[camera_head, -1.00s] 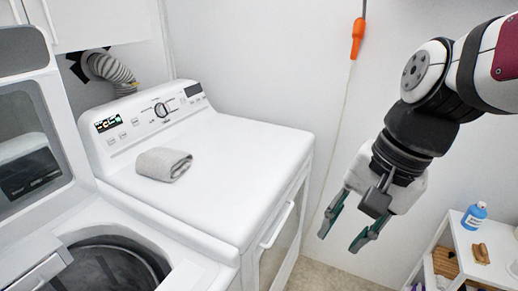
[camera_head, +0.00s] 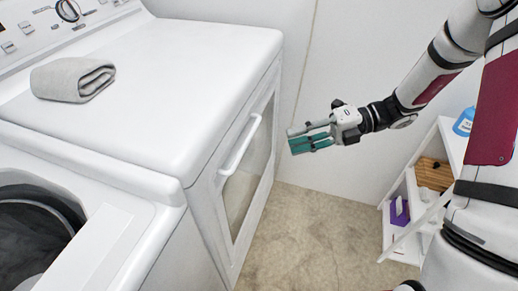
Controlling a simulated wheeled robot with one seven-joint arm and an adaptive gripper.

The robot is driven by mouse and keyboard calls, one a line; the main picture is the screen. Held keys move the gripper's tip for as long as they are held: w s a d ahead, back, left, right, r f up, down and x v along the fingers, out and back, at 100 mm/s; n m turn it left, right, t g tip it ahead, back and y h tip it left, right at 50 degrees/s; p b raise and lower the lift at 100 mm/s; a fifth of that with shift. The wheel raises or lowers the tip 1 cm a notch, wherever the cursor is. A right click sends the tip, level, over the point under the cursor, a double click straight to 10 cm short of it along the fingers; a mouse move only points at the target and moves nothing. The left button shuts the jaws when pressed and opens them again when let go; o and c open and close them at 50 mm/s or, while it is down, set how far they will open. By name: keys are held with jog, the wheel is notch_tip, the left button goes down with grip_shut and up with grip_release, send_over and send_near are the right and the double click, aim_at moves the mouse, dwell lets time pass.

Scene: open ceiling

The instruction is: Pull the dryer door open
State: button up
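The white dryer (camera_head: 165,85) stands at the left, with its control panel at the back. A white bar handle (camera_head: 241,146) runs along the upper part of the door. My gripper (camera_head: 290,141) is to the right of the handle, apart from it, with its teal fingers pointing left toward the dryer front. The fingers show a gap between them and nothing is held.
A folded grey towel (camera_head: 73,79) lies on the dryer top. An open top-loading washer (camera_head: 115,245) stands at the near left. A white shelf (camera_head: 449,145) with a blue bottle (camera_head: 464,122) is at the right. The floor (camera_head: 315,225) before the dryer is clear.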

jog(key=w+a+f+m+t+b, duration=0.1)
jog(key=a+f+m+b, duration=0.1)
jog(key=a, duration=1)
notch_tip(320, 180, down, 2)
jog(key=shift+a+f+y+b, duration=0.2)
jog(key=shift+f+y+b, duration=0.05)
jog(key=shift+y+b, duration=0.2)
grip_shut()
